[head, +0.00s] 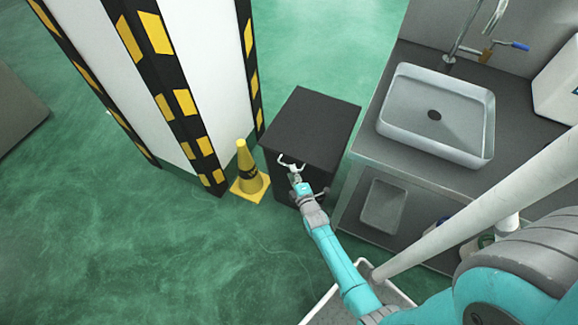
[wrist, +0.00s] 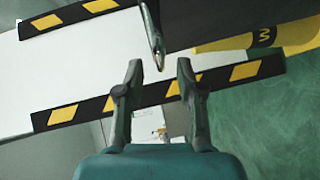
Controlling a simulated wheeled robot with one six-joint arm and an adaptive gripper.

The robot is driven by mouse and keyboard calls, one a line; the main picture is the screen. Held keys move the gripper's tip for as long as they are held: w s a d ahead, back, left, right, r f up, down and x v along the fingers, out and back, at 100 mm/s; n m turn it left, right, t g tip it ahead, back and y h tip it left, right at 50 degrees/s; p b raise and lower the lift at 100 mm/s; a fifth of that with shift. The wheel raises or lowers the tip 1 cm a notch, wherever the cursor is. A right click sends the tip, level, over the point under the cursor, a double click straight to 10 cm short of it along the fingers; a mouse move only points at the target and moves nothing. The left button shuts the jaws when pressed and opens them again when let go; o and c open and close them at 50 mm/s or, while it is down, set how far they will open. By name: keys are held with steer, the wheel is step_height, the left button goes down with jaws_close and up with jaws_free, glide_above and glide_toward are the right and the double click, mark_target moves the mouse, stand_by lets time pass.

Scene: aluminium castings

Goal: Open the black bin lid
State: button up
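The black bin (head: 283,182) stands on the floor beside the sink counter. Its flat black lid (head: 315,122) is down and level. My gripper (head: 290,160) is at the front edge of the lid. In the wrist view the gripper (wrist: 160,66) is open, with its two fingers apart. A curved metal handle (wrist: 153,35) hangs from the dark lid (wrist: 235,14), and its lower end shows between the fingertips. I cannot tell whether either finger touches it. My arm hides part of the bin's front.
A yellow cone (head: 245,168) stands just left of the bin, also in the wrist view (wrist: 300,30). A white pillar (head: 205,70) with black and yellow edges rises behind it. The sink counter (head: 365,150) is close on the right. Green floor is clear at front left.

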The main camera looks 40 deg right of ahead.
steer(key=shift+x, duration=2.05)
jaws_close()
